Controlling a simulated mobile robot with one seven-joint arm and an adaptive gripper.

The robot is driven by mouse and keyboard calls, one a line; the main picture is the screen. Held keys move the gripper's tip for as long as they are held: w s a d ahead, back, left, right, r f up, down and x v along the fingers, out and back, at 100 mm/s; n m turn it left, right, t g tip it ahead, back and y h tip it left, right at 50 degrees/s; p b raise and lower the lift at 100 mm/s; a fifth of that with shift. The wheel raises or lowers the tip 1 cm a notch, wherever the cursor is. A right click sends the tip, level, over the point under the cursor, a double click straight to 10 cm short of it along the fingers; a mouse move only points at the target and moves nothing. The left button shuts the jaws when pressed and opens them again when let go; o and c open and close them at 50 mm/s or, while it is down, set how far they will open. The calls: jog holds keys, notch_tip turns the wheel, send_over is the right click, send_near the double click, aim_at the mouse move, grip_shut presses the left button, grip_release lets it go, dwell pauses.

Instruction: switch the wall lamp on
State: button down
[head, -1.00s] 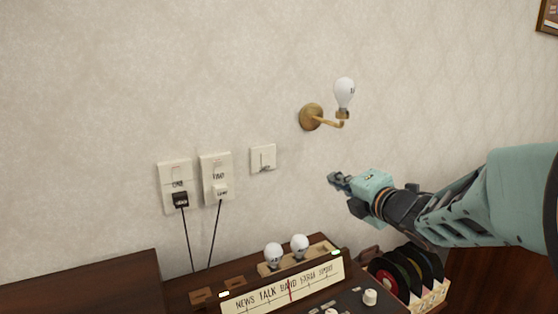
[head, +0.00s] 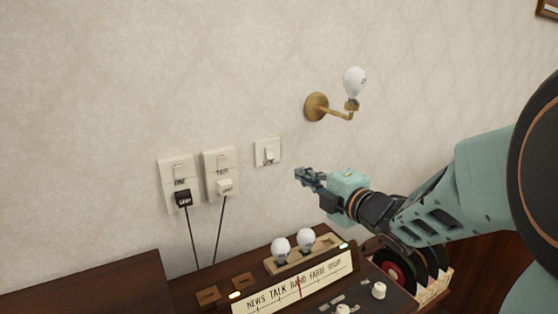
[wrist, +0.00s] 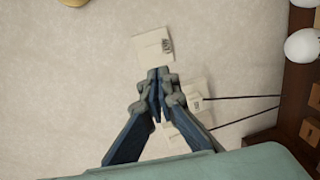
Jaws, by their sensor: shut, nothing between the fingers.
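The wall lamp is a brass bracket (head: 316,106) with a white bulb (head: 354,84) standing upright in its holder; the bulb looks unlit. A small cream switch plate (head: 267,152) with a rocker is on the wall to the lower left of the lamp. It also shows in the wrist view (wrist: 153,44), just beyond my fingertips. My gripper (head: 300,174) is shut and empty, to the right of and a little below the switch plate in the head view. In the wrist view its closed fingers (wrist: 158,78) overlap the plate's lower edge. I cannot tell if they touch it.
Below stands a wooden radio (head: 298,283) with knobs and two spare bulbs on top. Records (head: 400,268) stand in a rack beneath my arm.

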aim_at(270, 158)
jog(key=shift+w, duration=0.1)
jog(key=b+x, duration=0.1)
jog(key=x, duration=1.3)
jog(key=shift+a+f+b, duration=0.1)
jog(key=shift+f+b, duration=0.1)
jog(key=shift+b, duration=0.25)
jog(key=b, duration=0.3)
jog(key=shift+w+a+f+t+y, duration=0.1)
jog(key=shift+w+f+t+y, duration=0.05)
jog(key=shift+f+t+y, duration=0.15)
jog(key=shift+r, duration=0.4)
jog(key=shift+f, duration=0.1)
